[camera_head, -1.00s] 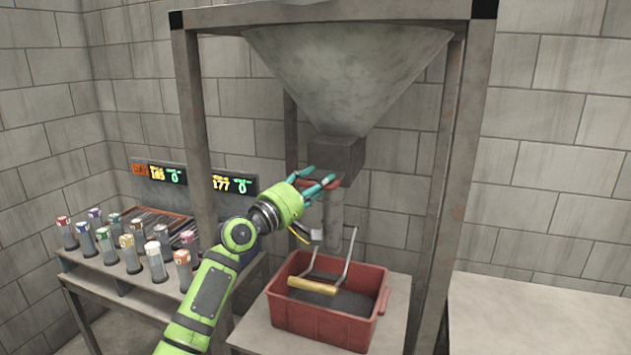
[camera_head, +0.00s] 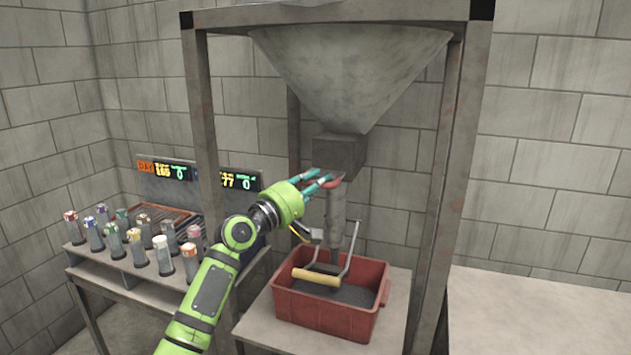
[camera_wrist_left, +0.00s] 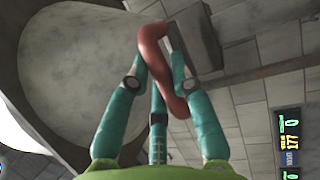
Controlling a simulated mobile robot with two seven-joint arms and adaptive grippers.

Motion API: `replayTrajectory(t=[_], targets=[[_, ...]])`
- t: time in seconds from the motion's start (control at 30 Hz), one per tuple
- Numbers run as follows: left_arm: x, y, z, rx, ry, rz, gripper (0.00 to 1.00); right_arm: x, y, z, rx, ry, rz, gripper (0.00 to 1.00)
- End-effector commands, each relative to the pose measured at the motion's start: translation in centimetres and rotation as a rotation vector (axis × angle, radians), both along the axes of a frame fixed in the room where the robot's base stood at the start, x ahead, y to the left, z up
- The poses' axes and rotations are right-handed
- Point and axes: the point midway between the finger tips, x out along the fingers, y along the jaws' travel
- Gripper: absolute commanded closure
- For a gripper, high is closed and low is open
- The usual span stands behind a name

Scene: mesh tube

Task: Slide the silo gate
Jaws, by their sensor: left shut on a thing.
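The silo is a grey metal funnel (camera_head: 350,70) with a dark square outlet box (camera_head: 338,155) under it. A red curved gate handle (camera_head: 334,184) sits at the bottom of that box. My left gripper (camera_head: 325,180) reaches it from the left, and its teal fingers are shut on it. In the left wrist view the red handle (camera_wrist_left: 152,45) passes between the teal fingers. Part of the handle is hidden by the fingers. The gate plate itself cannot be made out. My right gripper is not in view.
A red bin (camera_head: 325,312) with dark material (camera_head: 345,292) and a yellow-gripped carrying handle (camera_head: 316,277) stands under the outlet. A grey vertical column (camera_head: 337,215) hangs above it. Frame posts (camera_head: 207,130) flank the funnel. Several capped tubes (camera_head: 162,257) stand at left. The right tabletop (camera_head: 540,310) is bare.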

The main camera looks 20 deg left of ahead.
Motion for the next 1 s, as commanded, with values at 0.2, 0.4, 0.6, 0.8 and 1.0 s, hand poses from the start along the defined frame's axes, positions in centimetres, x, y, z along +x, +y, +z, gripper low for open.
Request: replayTrajectory(t=[0.2, 0.4, 0.6, 0.8, 1.0], targets=[[-0.1, 0.0, 0.5, -0.001, -0.009, 0.001, 0.52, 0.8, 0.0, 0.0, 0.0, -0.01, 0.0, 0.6], [-0.1, 0.1, 0.4, -0.001, -0.009, 0.001, 0.52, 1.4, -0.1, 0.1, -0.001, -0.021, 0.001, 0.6], [-1.2, 0.7, 0.0, 0.001, -0.008, 0.002, 0.52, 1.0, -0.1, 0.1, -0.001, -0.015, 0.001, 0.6], [-4.7, 2.3, -0.7, 0.002, -0.008, 0.002, 0.52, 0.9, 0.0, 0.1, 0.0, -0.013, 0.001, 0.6], [-8.3, 3.9, -1.4, 0.003, -0.007, 0.002, 0.52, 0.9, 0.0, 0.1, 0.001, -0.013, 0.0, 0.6]])
